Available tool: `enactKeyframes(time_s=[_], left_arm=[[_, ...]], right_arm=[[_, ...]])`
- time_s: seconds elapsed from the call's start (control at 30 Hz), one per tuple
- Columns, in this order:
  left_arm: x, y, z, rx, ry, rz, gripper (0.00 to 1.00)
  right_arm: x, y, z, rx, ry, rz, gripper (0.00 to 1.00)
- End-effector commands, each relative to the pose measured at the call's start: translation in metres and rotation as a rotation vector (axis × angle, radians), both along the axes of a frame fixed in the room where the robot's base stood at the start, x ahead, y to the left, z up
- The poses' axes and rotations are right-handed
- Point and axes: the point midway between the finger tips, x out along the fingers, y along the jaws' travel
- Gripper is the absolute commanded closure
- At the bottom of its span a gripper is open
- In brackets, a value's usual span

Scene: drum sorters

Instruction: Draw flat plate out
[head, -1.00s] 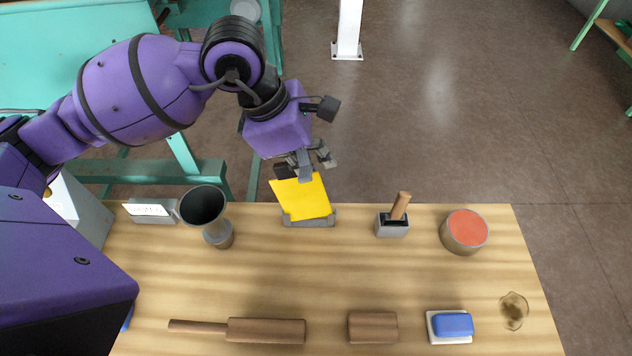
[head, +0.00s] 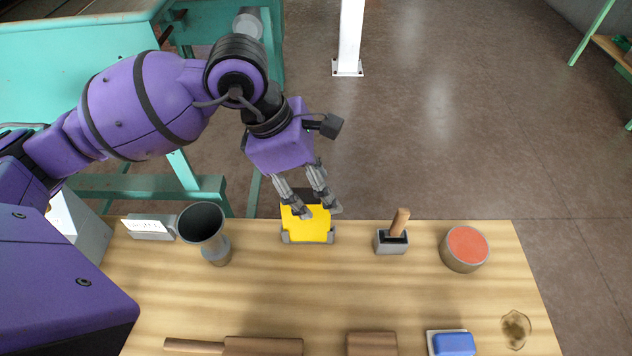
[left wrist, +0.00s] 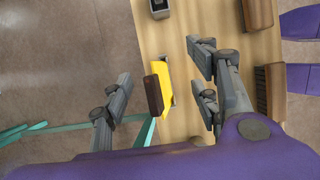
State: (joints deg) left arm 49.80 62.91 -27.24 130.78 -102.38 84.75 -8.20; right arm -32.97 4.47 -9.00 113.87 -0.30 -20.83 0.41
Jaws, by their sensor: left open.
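The flat plate (head: 308,229) is yellow with a dark brown grip block along its top edge. It stands in a grey slotted holder (head: 287,238) at the table's far edge. In the left wrist view the plate (left wrist: 166,85) shows edge-on, with the brown block (left wrist: 153,96) nearest the camera. My left gripper (head: 320,210) is open above the holder. Its fingers overlap the plate's upper part in the head view. In the left wrist view the fingers of my left gripper (left wrist: 160,84) lie on either side of the plate, apart from it. My right gripper is not in view.
A grey funnel-shaped cup (head: 203,228) stands left of the holder. A grey block with a wooden handle (head: 392,245) and a red-topped round tin (head: 465,248) stand to the right. Wooden pieces (head: 262,346) and a blue-topped block (head: 453,344) lie near. The table's middle is clear.

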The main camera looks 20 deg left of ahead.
Motion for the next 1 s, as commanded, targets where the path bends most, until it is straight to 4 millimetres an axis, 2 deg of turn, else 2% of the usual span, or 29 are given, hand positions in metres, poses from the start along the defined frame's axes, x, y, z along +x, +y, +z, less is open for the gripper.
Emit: enactKeyframes(time_s=[0.03,0.13,0.17,0.57,0.67,1.0], left_arm=[[0.0,0.0,0.0,0.0,0.0,0.0,0.34],[0.0,0.0,0.0,0.0,0.0,0.0,0.21],[0.0,0.0,0.0,0.0,0.0,0.0,0.2],[0.0,0.002,0.006,0.0,-0.001,0.0,0.2],[-0.001,0.008,0.018,0.002,-0.003,0.0,0.2],[-0.009,0.034,0.084,0.001,-0.005,0.001,0.2]], right_arm=[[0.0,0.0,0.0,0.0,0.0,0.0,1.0],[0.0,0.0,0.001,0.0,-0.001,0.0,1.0],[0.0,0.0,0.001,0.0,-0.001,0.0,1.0],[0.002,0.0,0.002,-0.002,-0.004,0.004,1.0],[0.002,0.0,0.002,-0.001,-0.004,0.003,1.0],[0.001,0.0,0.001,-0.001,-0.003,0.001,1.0]])
